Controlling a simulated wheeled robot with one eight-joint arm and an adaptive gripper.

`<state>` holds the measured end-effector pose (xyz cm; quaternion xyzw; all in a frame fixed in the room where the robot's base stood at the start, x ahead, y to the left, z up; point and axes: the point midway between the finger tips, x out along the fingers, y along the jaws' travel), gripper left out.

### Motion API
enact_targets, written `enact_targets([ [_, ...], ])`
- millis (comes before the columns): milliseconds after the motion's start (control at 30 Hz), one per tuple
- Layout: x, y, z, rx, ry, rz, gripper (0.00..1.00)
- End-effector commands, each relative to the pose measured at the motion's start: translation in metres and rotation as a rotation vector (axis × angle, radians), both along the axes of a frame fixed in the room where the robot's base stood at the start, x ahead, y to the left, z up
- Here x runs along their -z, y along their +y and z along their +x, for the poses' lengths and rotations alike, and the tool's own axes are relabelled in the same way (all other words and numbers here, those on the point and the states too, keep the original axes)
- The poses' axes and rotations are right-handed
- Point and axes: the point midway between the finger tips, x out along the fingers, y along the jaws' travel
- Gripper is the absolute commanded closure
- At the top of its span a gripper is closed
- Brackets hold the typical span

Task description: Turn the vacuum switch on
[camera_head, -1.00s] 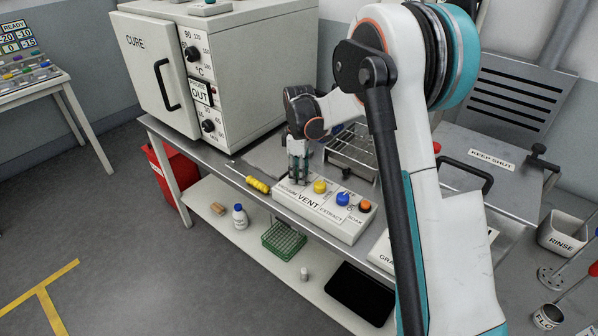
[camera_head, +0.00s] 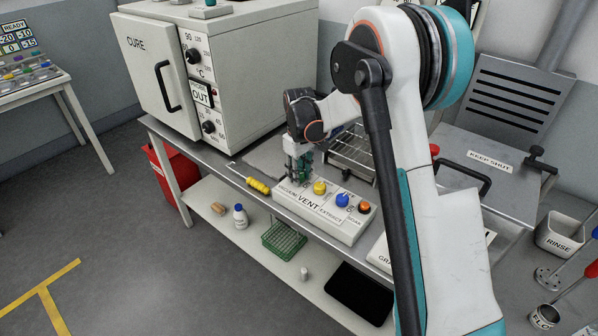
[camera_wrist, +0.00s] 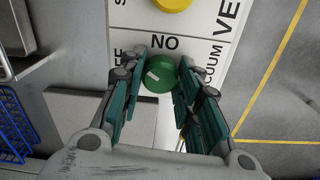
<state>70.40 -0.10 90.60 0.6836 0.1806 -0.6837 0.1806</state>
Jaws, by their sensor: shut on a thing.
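The vacuum switch is a round green knob (camera_wrist: 160,74) with a short white mark on its left half, in the wrist view. Letters reading "NO" are printed just above it there, partly hidden "FF" letters are to its left, and a "VACUUM" label is to its right. My gripper (camera_wrist: 161,80) has its teal fingers on both sides of the knob, shut on it. In the head view my gripper (camera_head: 298,174) is down at the left end of the white VENT panel (camera_head: 330,229), and it hides most of the knob.
On the panel, a yellow knob (camera_head: 319,188), a blue knob (camera_head: 342,200) and an orange knob (camera_head: 364,207) stand right of my gripper. A yellow-handled tool (camera_head: 258,185) lies to the left. A wire rack (camera_head: 352,150) is behind, and the CURE oven (camera_head: 250,70) stands at the back left.

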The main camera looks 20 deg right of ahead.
Motion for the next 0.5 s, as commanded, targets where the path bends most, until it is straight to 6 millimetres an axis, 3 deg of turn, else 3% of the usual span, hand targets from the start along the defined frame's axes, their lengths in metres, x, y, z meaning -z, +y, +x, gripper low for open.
enact_targets([
  [500, -0.0005, -0.0004, 0.0003, 0.488, 0.0, 0.0, 0.93],
])
